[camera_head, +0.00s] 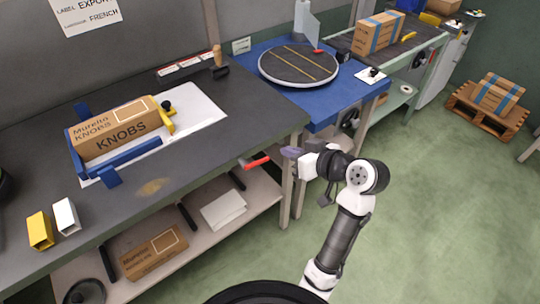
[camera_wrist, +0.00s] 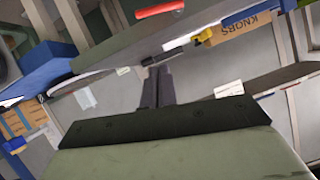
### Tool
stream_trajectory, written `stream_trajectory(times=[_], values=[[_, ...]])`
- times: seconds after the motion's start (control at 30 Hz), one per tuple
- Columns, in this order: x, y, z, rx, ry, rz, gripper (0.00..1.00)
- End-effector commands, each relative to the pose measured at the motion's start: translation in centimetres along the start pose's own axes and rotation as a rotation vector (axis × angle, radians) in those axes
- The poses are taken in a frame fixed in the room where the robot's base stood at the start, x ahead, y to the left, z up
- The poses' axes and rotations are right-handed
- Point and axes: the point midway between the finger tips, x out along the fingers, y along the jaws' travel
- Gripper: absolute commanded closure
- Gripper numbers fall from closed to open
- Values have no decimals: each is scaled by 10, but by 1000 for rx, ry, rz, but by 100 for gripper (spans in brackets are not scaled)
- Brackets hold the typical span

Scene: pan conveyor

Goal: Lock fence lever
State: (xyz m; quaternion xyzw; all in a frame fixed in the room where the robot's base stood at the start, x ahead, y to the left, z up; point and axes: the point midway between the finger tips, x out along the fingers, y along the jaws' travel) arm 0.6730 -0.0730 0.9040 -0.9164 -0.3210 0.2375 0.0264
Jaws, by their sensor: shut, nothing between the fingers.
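A red-handled lever (camera_head: 257,161) shows at the front edge of the dark workbench, near its right corner. A red handle also shows at the top of the wrist view (camera_wrist: 160,8). I cannot tell for sure that this is the fence lever. My gripper (camera_head: 291,152) is just to the right of the red handle in the head view, apart from it. In the wrist view its dark fingers (camera_wrist: 152,68) are together and empty. A blue fence (camera_head: 122,166) with a yellow clamp (camera_head: 166,118) and black knob stands around the KNOBS box (camera_head: 117,129) on the bench.
A round turntable (camera_head: 298,65) sits on the blue table (camera_head: 258,92) behind my arm, with a small red handle (camera_head: 317,51) at its rim. A yellow block (camera_head: 40,230) and a white block (camera_head: 66,216) stand at the bench's left front.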

Motion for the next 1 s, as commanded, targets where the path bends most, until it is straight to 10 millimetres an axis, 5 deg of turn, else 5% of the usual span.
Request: stream_trajectory(times=[0.17,0.57,1.0], values=[[16,-1,-1,3,-2,-4,100],[99,-2,-2,1,-3,-4,100],[109,0,39,1,0,0,100]])
